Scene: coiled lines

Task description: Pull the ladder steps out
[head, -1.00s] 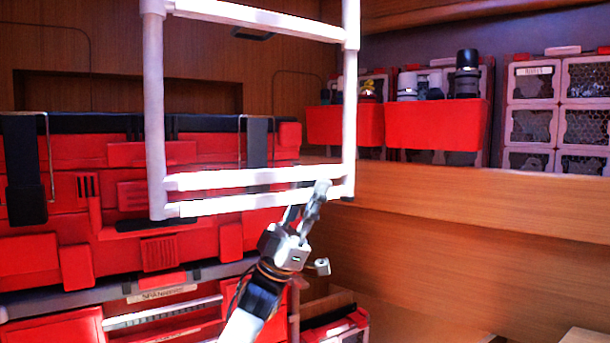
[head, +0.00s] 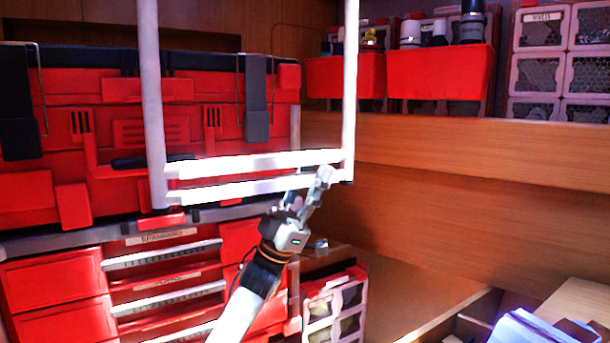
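The white ladder steps (head: 250,161) hang in front of me in the head view, with two long side rails and a close pair of rungs at the bottom. My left gripper (head: 307,185) is at the right part of the lower rung, beside the right rail. One finger is in front of the rung and the other partly hidden by it. The gripper looks closed around the rung, though the contact is small in view. The ladder's upper part is out of the frame. My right gripper is not in view.
Red tool cases (head: 60,110) and red drawers (head: 57,285) stand behind at left. Red bins (head: 440,70) sit on a wooden ledge (head: 480,145) at right. Clear organizer boxes (head: 540,75) are at upper right. A blue-white object (head: 540,328) lies at lower right.

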